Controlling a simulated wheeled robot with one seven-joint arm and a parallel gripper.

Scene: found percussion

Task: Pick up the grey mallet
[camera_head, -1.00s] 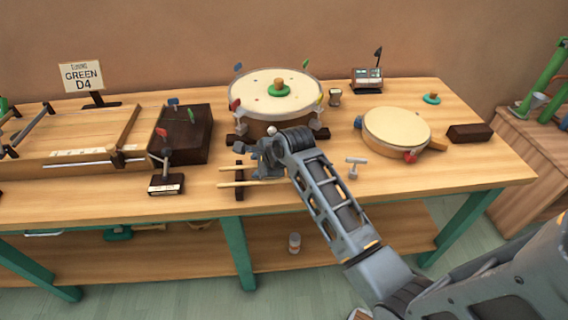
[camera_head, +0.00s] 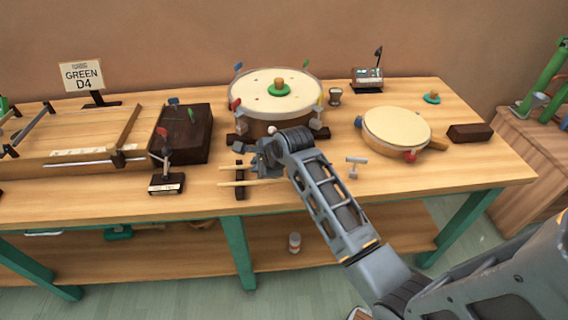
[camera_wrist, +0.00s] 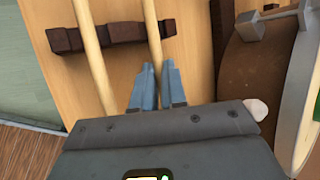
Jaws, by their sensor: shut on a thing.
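Two pale wooden mallet sticks lie side by side across a dark notched rest (camera_head: 240,194) at the table's front middle. My gripper (camera_wrist: 155,88) is low over the sticks, its blue-grey fingers shut on the right-hand stick (camera_wrist: 151,22) in the wrist view. The other stick (camera_wrist: 90,35) lies to the left, outside the fingers. The held stick runs under my gripper body, which hides its far end, so I cannot see a grey head on it. A small whitish ball (camera_wrist: 256,109) shows beside my gripper; I cannot tell which stick it belongs to.
A large drum (camera_head: 275,90) stands just behind my gripper, close to it. A small metal T-shaped key (camera_head: 355,166) and a tambourine-like drum (camera_head: 397,130) are to the right. A dark box (camera_head: 190,140) and a small stand (camera_head: 166,184) are to the left.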

